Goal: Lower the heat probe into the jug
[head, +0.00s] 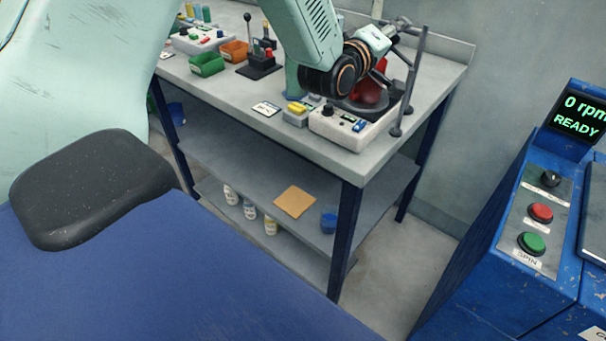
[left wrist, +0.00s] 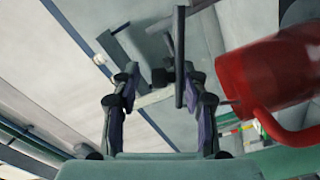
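The red jug (head: 368,95) stands on the hotplate unit (head: 345,132) at the bench's near right corner, partly hidden behind my left arm. In the left wrist view the jug (left wrist: 270,75) is large at the right, beside the fingers. My left gripper (left wrist: 160,76) has its fingers spread. A small dark block and a long dark bar (left wrist: 180,45) show between or just beyond the fingertips; I cannot tell whether they touch. A grey stand (head: 409,85) with a post and cross bars rises beside the jug. I cannot clearly single out the heat probe. My right gripper is not in view.
The bench (head: 225,83) also holds a green bin (head: 207,65), an orange bin (head: 235,50) and a black lever device (head: 259,60). A blue console (head: 505,235) stands at the right.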

